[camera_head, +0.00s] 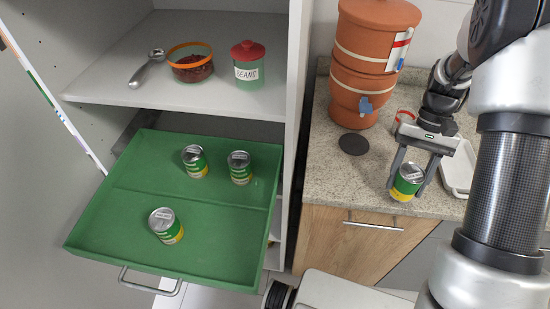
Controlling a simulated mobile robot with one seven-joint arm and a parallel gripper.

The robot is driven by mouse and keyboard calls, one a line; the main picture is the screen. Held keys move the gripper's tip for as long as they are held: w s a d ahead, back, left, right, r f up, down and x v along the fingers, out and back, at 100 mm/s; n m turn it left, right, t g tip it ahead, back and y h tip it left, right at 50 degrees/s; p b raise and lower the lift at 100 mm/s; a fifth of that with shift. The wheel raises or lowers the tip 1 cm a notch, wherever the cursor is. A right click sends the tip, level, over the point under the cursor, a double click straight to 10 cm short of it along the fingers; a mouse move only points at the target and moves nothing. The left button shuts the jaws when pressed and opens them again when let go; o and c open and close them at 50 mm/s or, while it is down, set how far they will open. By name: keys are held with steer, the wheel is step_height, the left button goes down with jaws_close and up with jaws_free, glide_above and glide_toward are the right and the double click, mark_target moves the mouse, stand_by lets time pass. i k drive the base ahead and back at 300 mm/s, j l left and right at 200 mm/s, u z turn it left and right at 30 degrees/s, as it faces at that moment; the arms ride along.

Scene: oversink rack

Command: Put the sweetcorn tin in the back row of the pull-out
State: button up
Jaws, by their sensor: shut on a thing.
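My gripper (406,189) is shut on a green and yellow tin (408,181), upright between its fingers at the counter's front edge. I cannot tell if the tin touches the counter, and its label is too small to read. The green pull-out (110,235) is open at the left, with a low divider (185,199) splitting it into a back and a front row. Two similar tins stand in the back row, one left of the middle (195,163) and one right of it (240,168). A third similar tin (167,226) stands in the front row.
A shelf (150,92) above the pull-out's back holds a bowl (190,68), a metal scoop (148,70) and a beans jar (247,72). A cabinet side panel (294,120) stands between pull-out and counter. A terracotta urn (365,65) and dark disc (353,144) are on the counter.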

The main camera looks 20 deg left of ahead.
mark_target(222, 190)
steer(key=k+j, duration=0.35)
steer(key=j, duration=0.15)
steer(key=k+j, duration=0.4)
steer(key=j, duration=0.15)
steer(key=i+z, duration=0.05)
